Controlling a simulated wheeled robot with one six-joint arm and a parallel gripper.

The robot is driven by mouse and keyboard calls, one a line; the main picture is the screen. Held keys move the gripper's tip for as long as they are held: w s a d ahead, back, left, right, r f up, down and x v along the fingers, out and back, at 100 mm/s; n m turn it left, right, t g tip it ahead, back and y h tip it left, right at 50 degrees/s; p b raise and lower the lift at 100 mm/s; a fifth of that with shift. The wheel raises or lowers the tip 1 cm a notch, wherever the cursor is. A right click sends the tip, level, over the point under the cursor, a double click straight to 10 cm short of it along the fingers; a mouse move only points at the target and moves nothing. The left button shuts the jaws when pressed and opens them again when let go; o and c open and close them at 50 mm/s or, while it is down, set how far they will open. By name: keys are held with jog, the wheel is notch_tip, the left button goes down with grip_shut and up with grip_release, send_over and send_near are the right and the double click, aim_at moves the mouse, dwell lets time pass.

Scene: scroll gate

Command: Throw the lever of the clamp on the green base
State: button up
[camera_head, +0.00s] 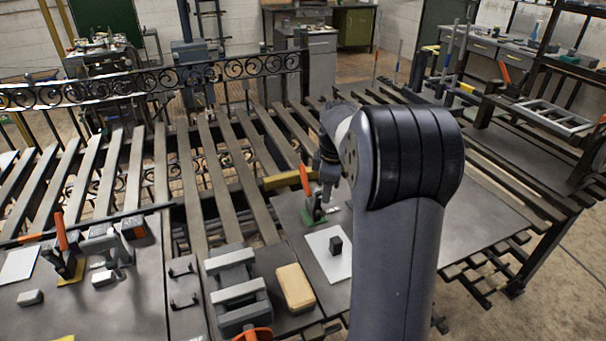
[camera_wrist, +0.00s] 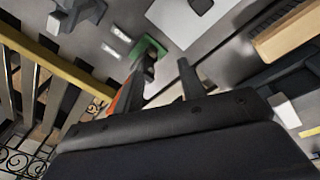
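The clamp on the green base (camera_head: 314,218) stands on the dark bench plate, right of centre in the head view. Its orange lever (camera_head: 305,179) points up, leaning slightly left. My gripper (camera_head: 328,190) is just right of the lever, pointing down. In the wrist view, the green base (camera_wrist: 157,46) lies beyond the fingers, and part of the orange lever (camera_wrist: 121,99) shows beside the left finger. My gripper (camera_wrist: 168,72) has its fingers apart. My gripper's body hides the lower lever, and I cannot tell whether a finger touches it.
A similar clamp with an orange lever stands on a yellow base (camera_head: 70,277) at left. A white sheet (camera_head: 328,252) with a black block (camera_head: 336,245) lies in front of the green base. A tan block (camera_head: 295,288) and a grey vise (camera_head: 238,290) stand nearby. A yellow bar (camera_wrist: 50,62) runs alongside.

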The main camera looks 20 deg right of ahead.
aim_at(304, 172)
jog(key=w+r+m+t+p, duration=0.2)
jog(key=w+m+t, duration=0.1)
jog(key=w+m, duration=0.9)
jog(key=x, duration=0.3)
jog(key=p+x, duration=0.1)
jog(key=x, duration=0.3)
jog(key=p+x, duration=0.1)
jog(key=x, duration=0.2)
jog(key=shift+a+f, duration=0.35)
jog(key=shift+a, duration=0.05)
jog(key=shift+c, duration=0.4)
grip_shut()
